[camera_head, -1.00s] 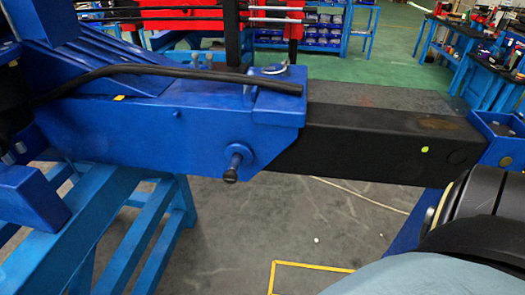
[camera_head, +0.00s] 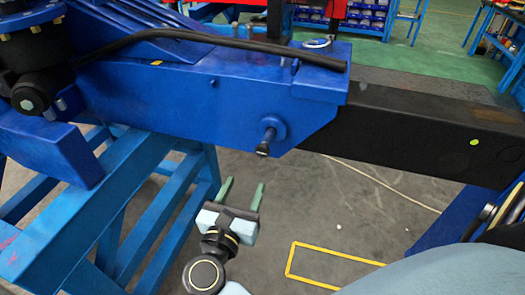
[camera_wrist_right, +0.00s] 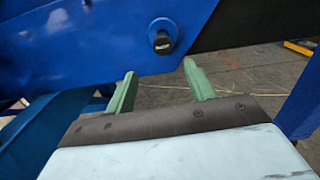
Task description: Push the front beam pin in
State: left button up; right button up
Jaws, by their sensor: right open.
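The beam pin (camera_head: 266,141) is a dark knob with a round blue collar, sticking out of the side of the blue beam housing (camera_head: 170,92). It also shows in the right wrist view (camera_wrist_right: 161,42), seen nearly end-on, above the space between my fingers. My right gripper (camera_head: 242,190) has two green fingers, spread apart and pointing up toward the housing. It is below and a little left of the pin, apart from it, with nothing between the fingers. It also shows in the right wrist view (camera_wrist_right: 158,75). My left gripper is not in view.
A black beam (camera_head: 420,130) extends right from the housing. A blue stand (camera_head: 110,215) supports it at the left. A black hose (camera_head: 200,36) runs along the housing's top. Grey floor with a yellow marking (camera_head: 330,253) lies open below.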

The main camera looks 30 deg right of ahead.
aim_at(262, 152)
jog(key=shift+m, duration=0.3)
jog(key=p+x, duration=0.2)
jog(key=x, duration=1.1)
jog(key=shift+d, duration=0.25)
